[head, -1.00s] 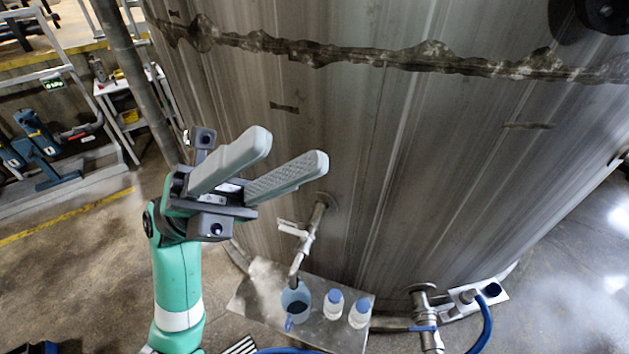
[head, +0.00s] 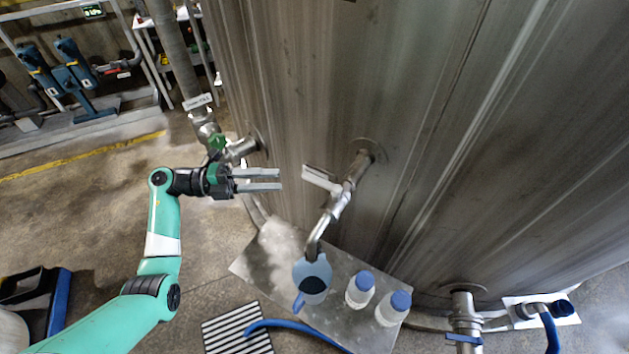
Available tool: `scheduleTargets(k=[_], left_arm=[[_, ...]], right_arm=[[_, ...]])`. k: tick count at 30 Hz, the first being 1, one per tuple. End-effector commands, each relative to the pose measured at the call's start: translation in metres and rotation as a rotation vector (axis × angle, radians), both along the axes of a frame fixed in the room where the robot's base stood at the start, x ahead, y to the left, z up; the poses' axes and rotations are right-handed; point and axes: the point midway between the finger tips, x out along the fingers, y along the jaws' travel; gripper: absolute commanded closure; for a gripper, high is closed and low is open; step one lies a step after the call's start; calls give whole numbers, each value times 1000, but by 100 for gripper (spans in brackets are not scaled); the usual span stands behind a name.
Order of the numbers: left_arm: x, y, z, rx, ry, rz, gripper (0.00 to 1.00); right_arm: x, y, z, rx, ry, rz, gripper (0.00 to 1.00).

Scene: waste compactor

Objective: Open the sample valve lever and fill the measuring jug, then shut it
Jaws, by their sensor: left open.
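The sample valve (head: 342,197) sticks out of the tank wall on a short pipe, with its spout bent down. Its pale lever (head: 322,180) points up and to the left. My left gripper (head: 279,180) is open and empty, just left of the lever, its fingers pointing right towards it with a small gap between. The blue measuring jug (head: 313,268) stands under the spout on a metal plate (head: 345,325), its handle towards the front. The inside of the jug looks dark; its level is hard to read. My right gripper is not in view.
Two blue-capped bottles (head: 360,288) (head: 392,308) stand right of the jug. A pipe with a green-handled valve (head: 217,143) is behind my left gripper. The tank wall (head: 420,120) fills the right side. A blue hose (head: 285,325) crosses a floor grate (head: 237,330).

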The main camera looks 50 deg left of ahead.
Motion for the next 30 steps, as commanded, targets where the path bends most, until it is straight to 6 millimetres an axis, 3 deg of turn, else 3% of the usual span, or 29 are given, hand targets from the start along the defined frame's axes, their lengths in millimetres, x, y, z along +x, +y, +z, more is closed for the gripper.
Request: scheduleTargets(k=[12, 24, 30], left_arm=[[64, -59, -1, 0, -1, -4, 56], [76, -67, 0, 0, -1, 0, 56], [75, -67, 0, 0, -1, -1, 90]], right_arm=[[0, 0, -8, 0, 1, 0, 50], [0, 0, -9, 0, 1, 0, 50], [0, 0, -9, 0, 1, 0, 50]])
